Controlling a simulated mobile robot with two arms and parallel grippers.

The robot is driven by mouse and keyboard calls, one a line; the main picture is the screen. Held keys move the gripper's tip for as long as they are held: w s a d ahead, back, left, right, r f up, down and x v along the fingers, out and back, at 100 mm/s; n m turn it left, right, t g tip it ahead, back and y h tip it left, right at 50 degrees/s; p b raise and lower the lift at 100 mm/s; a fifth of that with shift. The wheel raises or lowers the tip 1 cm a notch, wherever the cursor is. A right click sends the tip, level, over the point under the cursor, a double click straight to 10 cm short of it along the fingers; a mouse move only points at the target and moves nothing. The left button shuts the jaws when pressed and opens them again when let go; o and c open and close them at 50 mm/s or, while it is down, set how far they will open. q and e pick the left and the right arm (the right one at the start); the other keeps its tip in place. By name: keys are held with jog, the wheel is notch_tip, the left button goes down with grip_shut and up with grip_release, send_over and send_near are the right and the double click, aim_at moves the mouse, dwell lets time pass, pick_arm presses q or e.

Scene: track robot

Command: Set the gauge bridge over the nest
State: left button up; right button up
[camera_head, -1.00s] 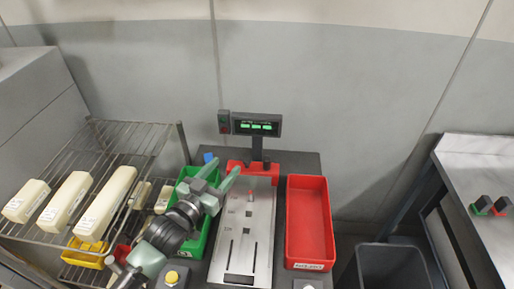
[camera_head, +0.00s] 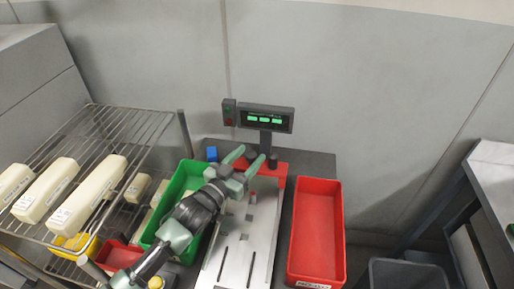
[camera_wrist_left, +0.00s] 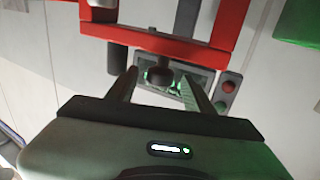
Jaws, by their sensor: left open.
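The red gauge bridge (camera_head: 281,172) stands across the back end of the metal plate (camera_head: 236,262), with dark knobs at its back. My left gripper (camera_head: 247,158) reaches over it from the left, fingers apart, partly hiding it. In the left wrist view the red bridge frame (camera_wrist_left: 160,42) crosses the top, and a dark round knob (camera_wrist_left: 160,76) shows between the open fingers (camera_wrist_left: 158,92); I cannot tell whether they touch it. The nest is probably the cut-out area around a small red-tipped part (camera_head: 252,198) on the plate. My right gripper is not in view.
A green bin (camera_head: 168,211) stands left of the plate, under my left arm. A red bin (camera_head: 317,235) stands right of it, empty. A display (camera_head: 266,118) on a post rises behind the bridge. A wire rack (camera_head: 110,125) with cream blocks is at the left.

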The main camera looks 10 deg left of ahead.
pick_arm(q)
jog(key=x, duration=0.4)
jog(key=shift+w+d, duration=0.1)
jog(key=shift+w, duration=0.05)
grip_shut()
dwell(1.3)
